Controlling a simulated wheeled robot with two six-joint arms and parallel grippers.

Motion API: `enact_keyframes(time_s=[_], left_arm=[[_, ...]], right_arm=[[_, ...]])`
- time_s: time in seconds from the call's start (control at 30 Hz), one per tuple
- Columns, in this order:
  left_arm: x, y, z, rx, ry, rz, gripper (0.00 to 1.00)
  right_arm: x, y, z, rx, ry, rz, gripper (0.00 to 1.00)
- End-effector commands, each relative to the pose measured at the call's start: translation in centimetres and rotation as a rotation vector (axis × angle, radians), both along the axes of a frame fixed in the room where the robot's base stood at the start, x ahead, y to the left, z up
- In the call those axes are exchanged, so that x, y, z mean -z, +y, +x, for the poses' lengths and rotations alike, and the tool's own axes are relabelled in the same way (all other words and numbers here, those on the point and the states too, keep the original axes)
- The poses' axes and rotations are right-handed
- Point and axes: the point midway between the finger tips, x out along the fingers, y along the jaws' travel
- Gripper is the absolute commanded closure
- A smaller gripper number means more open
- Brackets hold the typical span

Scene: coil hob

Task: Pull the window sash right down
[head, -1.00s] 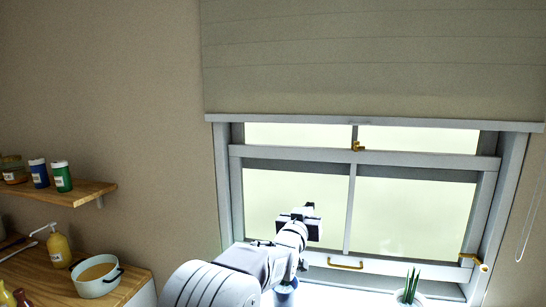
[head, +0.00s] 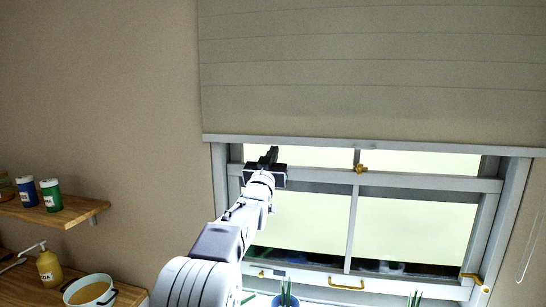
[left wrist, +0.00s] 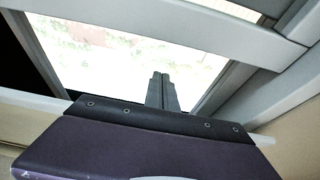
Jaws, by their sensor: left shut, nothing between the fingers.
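The window sash (head: 300,278) is a grey frame with two panes and a brass handle (head: 347,284) on its bottom rail. The bottom rail appears low, near the sill; whether it touches the sill is hard to tell. A brass catch (head: 360,168) sits on the rail across the upper part of the window. My left gripper (head: 272,155) is raised in front of the upper left of the window, close to that rail, away from the handle. In the left wrist view its fingers (left wrist: 162,90) are together and empty, pointing at bright glass. My right gripper is not in view.
A pale blind (head: 370,70) hangs over the top of the window. Plants (head: 286,297) stand low before the sash. At left are a shelf (head: 75,212) with jars, and a counter with a yellow bottle (head: 49,268) and a white pot (head: 90,291).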

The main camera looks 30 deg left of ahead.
Motion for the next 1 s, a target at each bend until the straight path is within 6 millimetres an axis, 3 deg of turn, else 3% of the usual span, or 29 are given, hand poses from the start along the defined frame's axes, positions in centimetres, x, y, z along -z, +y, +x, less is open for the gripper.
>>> enact_keyframes(time_s=[0.1, 0.23, 0.67, 0.83, 1.0], left_arm=[[2.2, 0.0, 0.0, 0.000, 0.005, 0.000, 1.00], [3.5, 0.0, -0.1, -0.001, 0.003, -0.001, 1.00], [4.2, 0.0, -0.1, -0.001, 0.001, -0.001, 1.00], [5.7, 0.0, -0.1, -0.001, 0.001, -0.001, 1.00], [9.0, 0.0, -0.1, -0.001, 0.005, -0.002, 1.00]], right_arm=[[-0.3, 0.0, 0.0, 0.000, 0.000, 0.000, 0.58], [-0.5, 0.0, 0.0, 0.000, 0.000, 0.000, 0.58], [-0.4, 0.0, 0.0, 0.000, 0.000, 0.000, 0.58], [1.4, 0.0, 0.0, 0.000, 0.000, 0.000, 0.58], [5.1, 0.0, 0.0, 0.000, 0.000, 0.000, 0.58]])
